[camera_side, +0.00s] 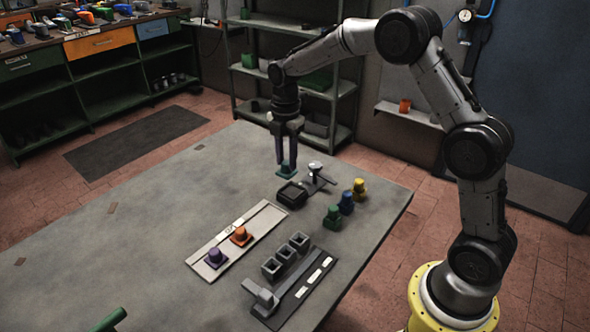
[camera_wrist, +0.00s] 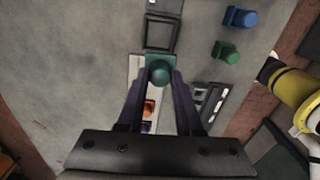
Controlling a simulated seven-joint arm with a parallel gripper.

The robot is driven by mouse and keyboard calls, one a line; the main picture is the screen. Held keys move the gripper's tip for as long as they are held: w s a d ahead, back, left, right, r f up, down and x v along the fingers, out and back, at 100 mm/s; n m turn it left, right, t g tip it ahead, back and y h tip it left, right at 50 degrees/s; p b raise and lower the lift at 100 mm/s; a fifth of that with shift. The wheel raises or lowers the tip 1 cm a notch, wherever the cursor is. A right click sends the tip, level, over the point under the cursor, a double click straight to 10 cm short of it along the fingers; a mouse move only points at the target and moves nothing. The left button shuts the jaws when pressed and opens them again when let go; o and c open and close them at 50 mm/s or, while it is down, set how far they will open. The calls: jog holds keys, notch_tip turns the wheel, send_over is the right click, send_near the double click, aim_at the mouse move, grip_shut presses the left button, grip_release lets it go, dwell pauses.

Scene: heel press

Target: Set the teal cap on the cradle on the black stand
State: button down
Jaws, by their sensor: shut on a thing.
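The teal cap (camera_side: 286,169) is held between the fingertips of my gripper (camera_side: 287,160), above the table and clear of it. It also shows in the wrist view (camera_wrist: 160,72), round-topped, with my gripper's fingers (camera_wrist: 160,78) on both sides. The black stand (camera_side: 291,194) is a low square piece on the table, a little below and in front of the cap in the side view. In the wrist view its square frame (camera_wrist: 177,35) lies just beyond the cap. I cannot make out the cradle apart from the stand.
A metal fixture (camera_side: 317,182) stands behind the stand. Green (camera_side: 333,217), blue (camera_side: 346,203) and yellow (camera_side: 360,189) caps stand to the right. A pale board (camera_side: 226,244) bears orange and purple caps. A dark rack (camera_side: 298,290) has square sockets. The table's left is mostly clear.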

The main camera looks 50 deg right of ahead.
jog(key=shift+m, duration=0.3)
jog(key=shift+w+d+f, duration=0.1)
jog(key=shift+d+f, duration=0.4)
jog(key=shift+f, duration=0.75)
jog(key=shift+w+d+f, duration=0.1)
jog(key=shift+d+f, duration=0.35)
jog(key=shift+f, duration=0.85)
jog(key=shift+w+d+f, duration=0.1)
jog(key=shift+d+f, duration=0.4)
jog(key=shift+f, duration=0.75)
jog(key=shift+f, duration=0.4)
jog(key=c, duration=0.5)
grip_release()
notch_tip(320, 180, up, 14)
jog(key=shift+f, duration=0.1)
